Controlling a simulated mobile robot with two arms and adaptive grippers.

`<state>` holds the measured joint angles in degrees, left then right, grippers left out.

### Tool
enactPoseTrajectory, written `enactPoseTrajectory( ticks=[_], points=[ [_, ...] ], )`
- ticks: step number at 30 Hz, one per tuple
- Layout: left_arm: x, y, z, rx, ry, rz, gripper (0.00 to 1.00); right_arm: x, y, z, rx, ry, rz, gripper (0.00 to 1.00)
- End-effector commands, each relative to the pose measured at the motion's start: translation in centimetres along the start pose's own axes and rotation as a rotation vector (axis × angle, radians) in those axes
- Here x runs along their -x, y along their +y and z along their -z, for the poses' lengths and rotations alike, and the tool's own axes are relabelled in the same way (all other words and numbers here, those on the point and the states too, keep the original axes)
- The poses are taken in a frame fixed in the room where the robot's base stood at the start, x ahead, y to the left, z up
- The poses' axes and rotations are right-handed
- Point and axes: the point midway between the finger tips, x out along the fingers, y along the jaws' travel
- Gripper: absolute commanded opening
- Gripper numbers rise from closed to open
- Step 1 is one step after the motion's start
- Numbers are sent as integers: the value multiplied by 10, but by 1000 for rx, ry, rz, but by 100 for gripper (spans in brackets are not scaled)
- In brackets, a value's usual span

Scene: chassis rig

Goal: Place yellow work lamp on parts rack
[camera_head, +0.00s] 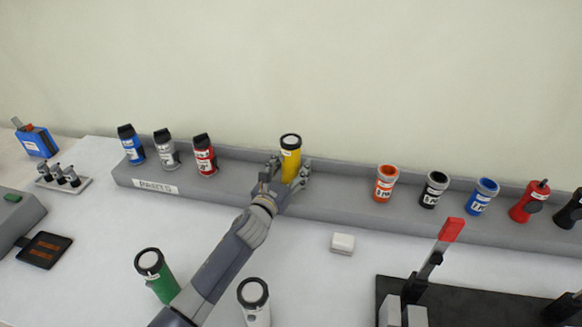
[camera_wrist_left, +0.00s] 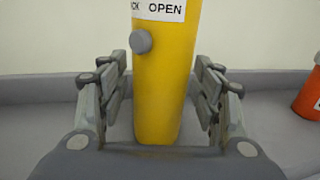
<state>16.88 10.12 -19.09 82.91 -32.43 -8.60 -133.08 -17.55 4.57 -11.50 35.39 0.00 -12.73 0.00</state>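The yellow work lamp (camera_head: 291,160) stands upright on the grey parts rack (camera_head: 340,203), near its middle. Its dark rim and pale lens face up. In the left wrist view the lamp (camera_wrist_left: 162,85) fills the middle, with an "OPEN" label and a round grey button; its lower end appears to rest on the rack surface (camera_wrist_left: 268,125). My left gripper (camera_head: 288,172) is around the lamp, one finger on each side. In the wrist view its fingers (camera_wrist_left: 165,85) look spread, with narrow gaps beside the lamp. My right gripper is not in view.
Blue (camera_head: 131,145), grey (camera_head: 166,149) and red (camera_head: 204,155) canisters stand left on the rack; orange (camera_head: 385,183) and several others stand right. Green (camera_head: 157,276) and white (camera_head: 254,302) lamps stand in front. A red-handled clamp (camera_head: 436,260) rises at right.

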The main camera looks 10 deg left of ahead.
Motion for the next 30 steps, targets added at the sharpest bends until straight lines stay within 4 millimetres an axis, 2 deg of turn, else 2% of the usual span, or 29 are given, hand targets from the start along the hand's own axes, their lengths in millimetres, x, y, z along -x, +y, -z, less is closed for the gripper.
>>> enactPoseTrajectory(
  ticks=[11,17,24,30],
  points=[
    [2,0,-3,-1,1,0,60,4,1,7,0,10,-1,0],
    [33,0,-2,-2,1,0,60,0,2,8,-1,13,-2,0],
    [81,0,0,-2,1,0,60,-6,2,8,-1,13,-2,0],
    [110,0,-2,0,0,0,60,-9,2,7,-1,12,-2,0]
  ],
)
